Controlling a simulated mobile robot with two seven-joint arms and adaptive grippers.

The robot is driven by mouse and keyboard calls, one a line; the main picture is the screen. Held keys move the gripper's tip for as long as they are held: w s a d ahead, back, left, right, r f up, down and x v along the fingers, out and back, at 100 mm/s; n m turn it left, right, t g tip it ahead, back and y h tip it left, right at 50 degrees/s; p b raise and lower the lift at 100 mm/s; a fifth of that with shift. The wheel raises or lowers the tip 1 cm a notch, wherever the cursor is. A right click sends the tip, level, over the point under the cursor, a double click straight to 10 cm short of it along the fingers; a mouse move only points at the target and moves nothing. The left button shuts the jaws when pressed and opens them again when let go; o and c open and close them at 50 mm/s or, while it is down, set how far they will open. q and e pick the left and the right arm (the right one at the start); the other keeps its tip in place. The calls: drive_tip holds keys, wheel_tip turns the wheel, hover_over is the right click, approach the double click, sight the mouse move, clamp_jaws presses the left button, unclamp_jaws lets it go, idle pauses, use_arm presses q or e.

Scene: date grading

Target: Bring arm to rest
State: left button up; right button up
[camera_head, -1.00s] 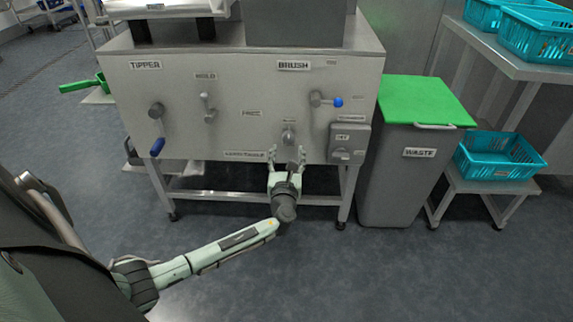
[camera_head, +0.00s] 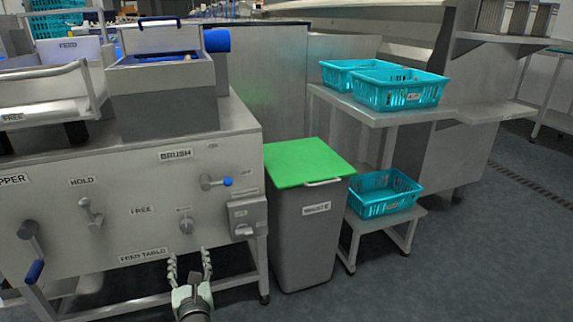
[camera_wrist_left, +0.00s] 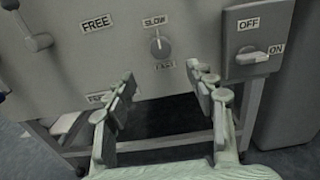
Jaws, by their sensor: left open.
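My left gripper (camera_head: 190,272) is at the bottom of the head view, in front of the lower edge of the grey machine panel (camera_head: 120,215). Its fingers point up toward the panel and are apart, with nothing between them. In the left wrist view my left gripper (camera_wrist_left: 165,95) is open and empty below the slow/fast knob (camera_wrist_left: 160,45); I cannot tell the exact gap to the panel. My right gripper does not show.
Teal crates sit on a table (camera_head: 385,115) and a low stool (camera_head: 405,217). Floor at right is clear.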

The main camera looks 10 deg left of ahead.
use_arm(q)
drive_tip(key=s+f+n+g+p, duration=0.3)
drive_tip(key=s+f+n+g, duration=0.2)
drive_tip(key=s+n, duration=0.45)
drive_tip(key=s+d+f+n+g+h+p, duration=0.1)
drive_tip(key=s+d+f+n+g+h, duration=0.1)
drive_tip(key=s+n, duration=0.6)
drive_tip(key=s+d+f+n+g+h+p, duration=0.1)
drive_tip(key=s+d+f+n+g+h, duration=0.1)
drive_tip(key=s+d+n+g+h, duration=0.3)
drive_tip(key=s+d+n+h, duration=0.1)
drive_tip(key=s+d+n, duration=0.2)
drive_tip(key=s+n, duration=0.1)
drive_tip(key=shift+s+f+n+p, duration=0.15)
drive_tip(key=shift+s+n+p, duration=0.2)
drive_tip(key=shift+n, duration=0.5)
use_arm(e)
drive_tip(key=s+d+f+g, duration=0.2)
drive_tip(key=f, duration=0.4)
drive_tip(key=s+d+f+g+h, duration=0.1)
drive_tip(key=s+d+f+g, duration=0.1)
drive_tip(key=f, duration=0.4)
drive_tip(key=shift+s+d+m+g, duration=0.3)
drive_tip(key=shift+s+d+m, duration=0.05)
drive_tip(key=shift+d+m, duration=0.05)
use_arm(q)
drive_tip(key=shift+w, duration=0.1)
drive_tip(key=shift+c, duration=0.5)
